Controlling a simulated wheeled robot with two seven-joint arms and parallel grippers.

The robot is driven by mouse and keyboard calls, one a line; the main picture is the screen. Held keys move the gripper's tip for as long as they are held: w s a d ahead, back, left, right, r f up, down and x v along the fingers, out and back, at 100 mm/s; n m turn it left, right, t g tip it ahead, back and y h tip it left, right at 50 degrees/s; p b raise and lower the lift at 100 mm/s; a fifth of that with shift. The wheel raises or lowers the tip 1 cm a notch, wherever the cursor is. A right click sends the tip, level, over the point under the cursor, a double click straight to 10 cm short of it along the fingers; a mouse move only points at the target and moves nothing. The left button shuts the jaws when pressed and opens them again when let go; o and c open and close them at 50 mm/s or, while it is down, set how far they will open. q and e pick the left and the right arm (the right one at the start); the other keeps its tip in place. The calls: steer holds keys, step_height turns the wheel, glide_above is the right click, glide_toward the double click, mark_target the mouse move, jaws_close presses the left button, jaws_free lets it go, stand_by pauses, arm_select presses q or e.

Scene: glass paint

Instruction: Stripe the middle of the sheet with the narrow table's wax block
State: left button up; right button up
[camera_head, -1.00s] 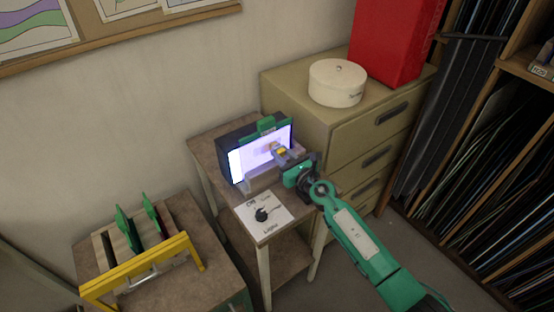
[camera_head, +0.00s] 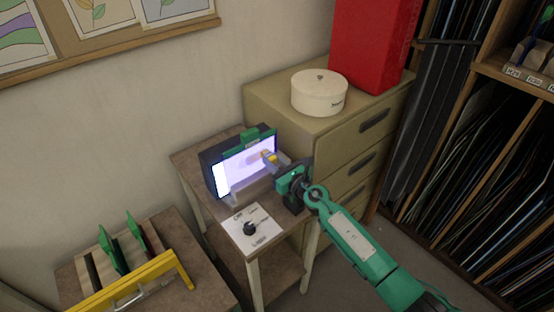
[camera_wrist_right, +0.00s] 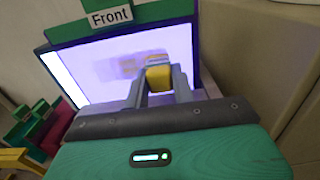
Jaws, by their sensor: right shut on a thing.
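The sheet (camera_head: 235,174) stands nearly upright, brightly lit, in a dark box on the narrow table (camera_head: 192,163). It also shows in the right wrist view (camera_wrist_right: 100,85). My right gripper (camera_head: 272,160) is shut on a yellow wax block (camera_wrist_right: 158,77) in front of the sheet, right of its middle. I cannot tell whether the block touches the sheet. A faint brownish patch (camera_wrist_right: 128,67) shows on the sheet just left of the block. The gripper's fingers hide part of the sheet. My left gripper is not in view.
A green clip (camera_wrist_right: 110,19) labelled "Front" sits on the sheet's top edge. A white panel with a black knob (camera_head: 249,228) lies at the table's front. A drawer cabinet (camera_head: 325,145) stands close on the right. A rack with green pieces (camera_head: 108,248) stands lower left.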

steer(key=shift+s+a+r+p, duration=0.1)
steer(key=shift+s+a+p, duration=0.25)
steer(key=shift+s+a, duration=0.35)
steer(key=shift+s+a+r+p, duration=0.1)
steer(key=shift+s+a+p, duration=0.3)
steer(key=shift+a, duration=0.45)
steer(key=shift+s+a+p, duration=0.35)
steer(key=shift+s+a, duration=0.2)
steer(key=shift+a, duration=0.25)
steer(key=shift+s+a+f+p, duration=0.1)
steer(key=shift+s+a+p, duration=0.3)
steer(key=shift+s+a, duration=0.4)
steer(key=shift+s+a+p, duration=0.35)
steer(key=shift+s+a, duration=0.2)
steer(key=shift+a, duration=0.45)
steer(key=shift+d, duration=0.1)
steer(key=p+v, duration=0.1)
steer(key=v, duration=0.5)
steer(key=shift+f, duration=0.1)
